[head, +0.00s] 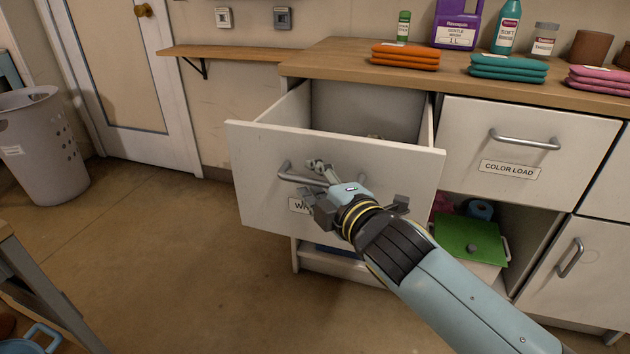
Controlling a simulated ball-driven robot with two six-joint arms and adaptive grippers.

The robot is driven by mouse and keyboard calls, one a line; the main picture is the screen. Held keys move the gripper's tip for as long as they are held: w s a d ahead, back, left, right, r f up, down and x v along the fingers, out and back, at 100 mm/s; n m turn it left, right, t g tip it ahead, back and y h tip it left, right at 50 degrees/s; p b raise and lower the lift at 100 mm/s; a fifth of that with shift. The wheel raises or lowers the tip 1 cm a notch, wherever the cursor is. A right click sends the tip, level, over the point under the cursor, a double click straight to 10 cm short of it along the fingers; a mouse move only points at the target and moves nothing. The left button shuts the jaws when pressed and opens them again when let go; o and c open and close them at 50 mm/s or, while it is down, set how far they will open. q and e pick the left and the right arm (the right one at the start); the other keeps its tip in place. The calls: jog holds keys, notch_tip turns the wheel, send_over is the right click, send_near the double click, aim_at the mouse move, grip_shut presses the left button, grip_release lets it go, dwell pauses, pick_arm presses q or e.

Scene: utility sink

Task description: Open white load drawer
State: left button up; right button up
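The white load drawer (255,190) is the left top drawer of the cabinet. It stands pulled well out, with its inside showing behind the front panel. Its label is mostly covered, with only "W" and part of the following letter showing. My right gripper (318,180) is at the drawer's metal bar handle (291,177), overlapping the handle's right part. The fingers are partly hidden by the gripper body, so I cannot tell whether they are closed on the bar. My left gripper is not in view.
The closed color load drawer (570,135) is to the right. Folded orange towels (405,56), teal towels (508,68) and bottles stand on the wooden counter (345,58). A green item (470,238) lies in the open shelf below. A laundry basket (42,150) stands left; floor between is clear.

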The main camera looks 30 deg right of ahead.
jog(key=shift+s, duration=0.15)
jog(key=s+r, duration=0.1)
jog(key=s, duration=1)
jog(key=shift+s+a+r, duration=0.3)
jog(key=shift+a, duration=0.15)
jog(key=s+d+f+m+g+p, duration=0.1)
jog(key=s+d+f+m+g, duration=0.25)
jog(key=f, duration=1.15)
jog(key=s+f+m+g+p, duration=0.1)
jog(key=s+f+m+g, duration=0.4)
jog(key=f, duration=1)
jog(key=s+f+m+g, duration=0.2)
jog(key=s+f, duration=0.2)
jog(key=s, duration=0.6)
jog(key=s+d+f+m+g, duration=0.1)
jog(key=s+f, duration=0.4)
jog(key=s, duration=0.5)
jog(key=s+f+m+g, duration=0.4)
jog(key=s+f, duration=0.1)
jog(key=s, duration=0.5)
jog(key=shift+d+f+p, duration=0.15)
jog(key=shift+d+p, duration=0.1)
jog(key=shift+p, duration=0.05)
